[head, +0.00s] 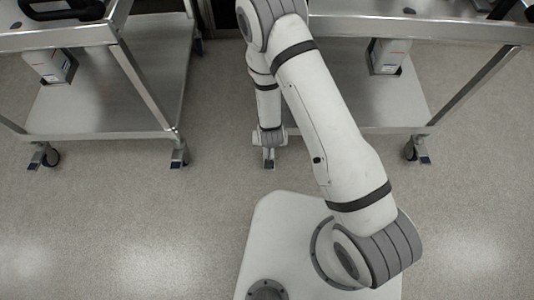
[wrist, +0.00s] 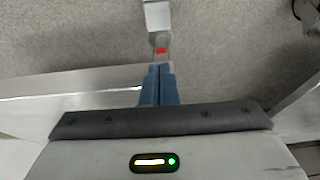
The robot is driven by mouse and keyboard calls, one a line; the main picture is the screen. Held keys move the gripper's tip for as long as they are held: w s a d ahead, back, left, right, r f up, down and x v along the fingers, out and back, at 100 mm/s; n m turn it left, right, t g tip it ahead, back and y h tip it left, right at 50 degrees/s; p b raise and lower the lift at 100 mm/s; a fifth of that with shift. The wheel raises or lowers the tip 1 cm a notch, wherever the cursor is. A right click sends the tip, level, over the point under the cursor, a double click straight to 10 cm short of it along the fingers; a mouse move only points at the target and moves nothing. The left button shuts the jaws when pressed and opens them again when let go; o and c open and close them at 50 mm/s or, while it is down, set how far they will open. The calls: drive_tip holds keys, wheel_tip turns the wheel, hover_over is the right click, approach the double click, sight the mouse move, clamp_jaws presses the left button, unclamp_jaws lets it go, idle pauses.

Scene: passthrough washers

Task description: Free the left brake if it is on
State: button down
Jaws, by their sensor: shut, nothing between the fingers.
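The right cart's left front caster (wrist: 158,18) shows at the top of the wrist view as a pale grey fitting with a rounded grey part below it. A small red patch (wrist: 161,50) shows at its near end; the brake pedal's tilt cannot be told. My gripper (wrist: 158,68) is shut and empty, its blue fingers together just short of the red patch; whether they touch it cannot be told. In the head view my gripper (head: 268,150) is low at this caster, and my arm and wrist hide most of it.
The right cart's right front caster (head: 416,150) stands to the right. The left cart (head: 110,100) stands to the left, with its right front caster (head: 180,153) and left front caster (head: 45,155). The floor (head: 110,225) in front is clear.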

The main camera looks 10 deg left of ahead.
drive_tip(key=shift+s+f, duration=0.2)
drive_tip(key=shift+f, duration=0.3)
drive_tip(key=shift+s+f, duration=0.15)
drive_tip(key=shift+f, duration=0.3)
drive_tip(key=shift+f, duration=0.1)
drive_tip(key=b+x, duration=0.5)
drive_tip(key=x, duration=0.8)
drive_tip(key=shift+f+b, duration=0.35)
drive_tip(key=shift+f, duration=0.05)
